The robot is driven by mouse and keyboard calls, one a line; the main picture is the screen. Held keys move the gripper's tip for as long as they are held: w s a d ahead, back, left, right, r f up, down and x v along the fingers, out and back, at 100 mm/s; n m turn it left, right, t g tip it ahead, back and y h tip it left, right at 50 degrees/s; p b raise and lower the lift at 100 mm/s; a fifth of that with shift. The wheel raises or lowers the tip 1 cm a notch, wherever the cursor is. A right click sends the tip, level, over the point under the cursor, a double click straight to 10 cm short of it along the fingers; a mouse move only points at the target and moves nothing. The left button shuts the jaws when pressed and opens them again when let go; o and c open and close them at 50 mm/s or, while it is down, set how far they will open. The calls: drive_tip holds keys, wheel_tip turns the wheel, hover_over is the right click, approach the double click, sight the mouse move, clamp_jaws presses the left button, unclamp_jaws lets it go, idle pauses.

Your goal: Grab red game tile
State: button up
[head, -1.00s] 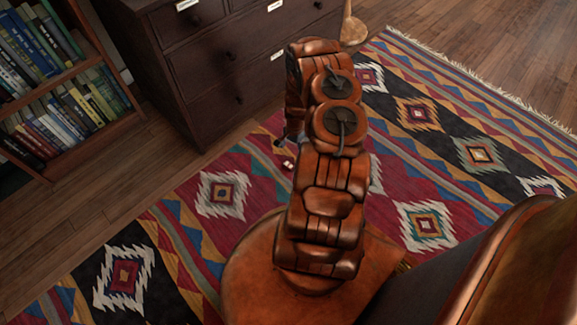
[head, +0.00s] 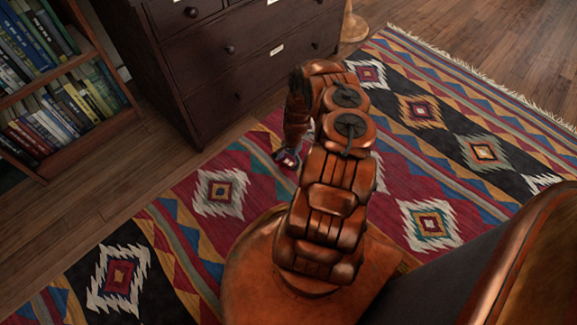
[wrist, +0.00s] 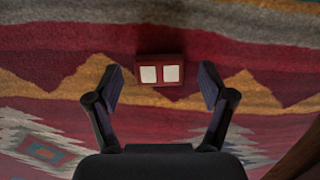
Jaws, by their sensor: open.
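The red game tile (wrist: 160,70) lies on the patterned rug, on a dark red band, with two white squares on its upper face. In the wrist view it sits between the tips of my gripper (wrist: 159,82), near the far end of the fingers. The fingers are spread wide, with a gap on each side of the tile. In the head view my gripper (head: 288,158) is low over the rug beside my arm, small and partly hidden. I cannot clearly tell the tile from it there.
A dark chest of drawers (head: 235,65) stands just behind the rug (head: 190,245). A wooden bookcase (head: 75,150) with books is at the far left. The rug around the tile is clear. Wood floor (head: 95,195) shows between rug and furniture.

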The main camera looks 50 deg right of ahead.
drive_tip(key=c, duration=0.9)
drive_tip(key=shift+c, duration=0.2)
drive_tip(key=shift+r, duration=0.1)
